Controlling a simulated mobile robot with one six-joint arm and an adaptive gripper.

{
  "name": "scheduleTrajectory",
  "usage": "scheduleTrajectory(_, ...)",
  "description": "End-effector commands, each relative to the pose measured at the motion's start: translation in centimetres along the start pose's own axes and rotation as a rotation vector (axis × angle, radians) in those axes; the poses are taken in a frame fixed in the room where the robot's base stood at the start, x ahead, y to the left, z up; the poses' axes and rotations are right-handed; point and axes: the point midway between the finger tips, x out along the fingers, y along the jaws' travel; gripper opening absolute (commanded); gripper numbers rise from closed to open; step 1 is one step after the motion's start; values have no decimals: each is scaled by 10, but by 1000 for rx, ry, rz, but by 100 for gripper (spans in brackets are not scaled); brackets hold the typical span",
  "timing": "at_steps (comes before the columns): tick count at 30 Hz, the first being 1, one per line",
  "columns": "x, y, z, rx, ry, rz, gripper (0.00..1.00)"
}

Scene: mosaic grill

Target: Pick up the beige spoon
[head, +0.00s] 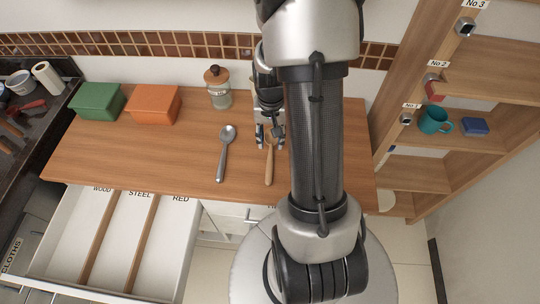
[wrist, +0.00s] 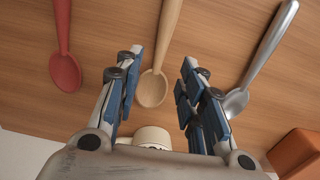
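The beige spoon (head: 269,167) lies on the wooden counter with its handle toward the front edge. In the wrist view the beige spoon (wrist: 153,88) has its bowl between my two fingers, with a visible gap on each side. My gripper (head: 269,135) is open over the bowl end, pointing down, and holds nothing. The blue-padded fingers of my gripper (wrist: 160,92) are spread wide in the wrist view. I cannot tell the exact height of the fingertips above the counter.
A metal spoon (head: 226,152) lies left of the beige one. A red spoon (wrist: 65,70) lies on its other side, hidden by my arm in the head view. A glass jar (head: 218,93), orange box (head: 155,103) and green box (head: 97,101) stand behind. An open divided drawer (head: 163,232) is below.

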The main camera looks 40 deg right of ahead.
Motion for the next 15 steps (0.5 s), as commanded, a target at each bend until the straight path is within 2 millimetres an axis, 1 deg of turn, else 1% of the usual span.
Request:
scheduleTrajectory(1,6,0,0,0,-1,0,36)
scheduleTrajectory(8,17,0,2,-1,-1,0,36)
scheduleTrajectory(15,53,0,8,-1,-3,1,36)
